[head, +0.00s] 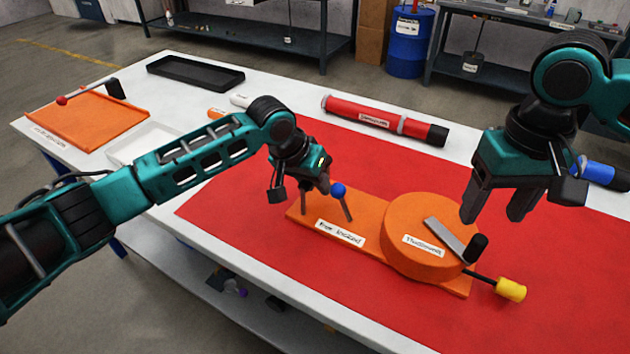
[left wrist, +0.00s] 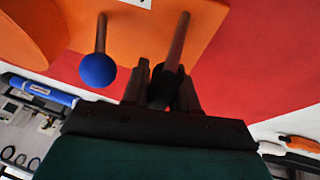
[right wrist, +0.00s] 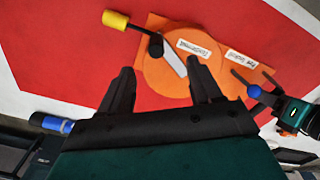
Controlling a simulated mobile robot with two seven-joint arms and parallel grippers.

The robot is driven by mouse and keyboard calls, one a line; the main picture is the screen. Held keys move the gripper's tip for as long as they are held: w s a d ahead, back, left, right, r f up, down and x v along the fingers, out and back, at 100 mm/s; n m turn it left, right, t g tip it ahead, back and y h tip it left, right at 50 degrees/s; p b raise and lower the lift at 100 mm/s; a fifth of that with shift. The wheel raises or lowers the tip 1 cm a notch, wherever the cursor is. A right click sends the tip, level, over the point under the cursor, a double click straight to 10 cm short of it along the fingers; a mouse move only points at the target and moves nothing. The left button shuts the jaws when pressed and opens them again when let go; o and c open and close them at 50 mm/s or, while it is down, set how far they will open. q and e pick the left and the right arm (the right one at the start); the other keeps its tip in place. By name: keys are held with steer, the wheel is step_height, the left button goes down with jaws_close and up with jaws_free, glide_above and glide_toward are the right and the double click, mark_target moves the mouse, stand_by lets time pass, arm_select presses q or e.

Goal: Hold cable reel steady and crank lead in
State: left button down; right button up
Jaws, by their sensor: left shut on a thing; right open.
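The orange cable reel (head: 415,215) sits on an orange base (head: 318,215) on the red mat. A grey crank arm (head: 445,238) with a black knob (head: 476,247) lies across its top. A rod with a yellow end (head: 511,290) sticks out from the base. My left gripper (head: 304,192) is shut on an upright post (left wrist: 179,40) at the base's left end. A second post with a blue ball (left wrist: 97,68) stands beside it. My right gripper (head: 490,212) is open and empty above the mat, near the crank. The crank knob shows between its fingers in the right wrist view (right wrist: 156,46).
A red tube (head: 370,118) with a black end lies behind the mat. A blue-ended object (head: 600,172) is at the right. An orange tray (head: 95,122), a black tray (head: 195,73) and a white tray (head: 140,145) stand left. The mat's front is clear.

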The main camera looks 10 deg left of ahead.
mark_target(481, 240)
steer(key=n, duration=0.3)
steer(key=shift+d+r+n, duration=0.25)
steer(key=shift+d+n, duration=0.1)
steer(key=shift+n, duration=0.05)
steer(key=shift+f, duration=0.15)
step_height(481, 240, down, 10)
steer(key=shift+r, duration=0.15)
steer(key=shift+c, duration=0.5)
jaws_close()
steer(key=shift+s+f, duration=0.1)
steer(key=shift+f, duration=0.2)
